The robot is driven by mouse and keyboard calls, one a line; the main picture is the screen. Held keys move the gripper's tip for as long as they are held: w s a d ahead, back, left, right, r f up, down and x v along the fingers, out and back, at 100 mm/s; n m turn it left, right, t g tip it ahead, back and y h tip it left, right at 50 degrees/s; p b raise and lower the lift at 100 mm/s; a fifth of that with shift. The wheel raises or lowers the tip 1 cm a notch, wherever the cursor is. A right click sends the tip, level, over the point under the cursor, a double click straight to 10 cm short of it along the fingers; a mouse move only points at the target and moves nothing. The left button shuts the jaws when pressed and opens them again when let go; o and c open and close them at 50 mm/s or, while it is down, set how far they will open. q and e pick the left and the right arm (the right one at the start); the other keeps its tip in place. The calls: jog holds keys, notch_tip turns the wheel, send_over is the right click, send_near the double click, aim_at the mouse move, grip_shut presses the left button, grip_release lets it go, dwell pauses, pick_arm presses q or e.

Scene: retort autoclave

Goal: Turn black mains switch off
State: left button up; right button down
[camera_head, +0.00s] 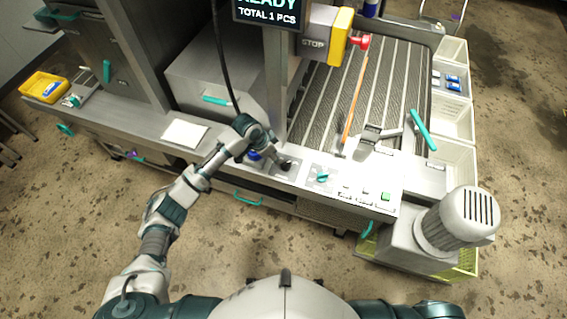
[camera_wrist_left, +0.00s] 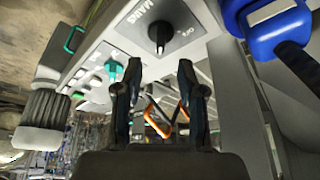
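My right gripper is not in view.
A teal knob (camera_head: 322,175) and a green button (camera_head: 386,196) sit right of the switch. A blue part (camera_wrist_left: 268,28) is close beside the gripper. A red stop button (camera_head: 360,42) is higher up. A grey motor (camera_head: 458,222) stands at the right.

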aim_at(283, 164)
pick_arm(q)
jog(key=x, duration=0.5)
jog(key=a+x, duration=0.1)
jog(key=x, duration=0.1)
jog(key=shift+d+f+b, duration=0.15)
jog(key=shift+f+b, duration=0.15)
jog(key=shift+f, duration=0.2)
jog(key=shift+w+d+f, duration=0.15)
jog(key=shift+d+f, duration=0.15)
jog(key=shift+d, duration=0.2)
jog(key=shift+a, duration=0.25)
grip_shut()
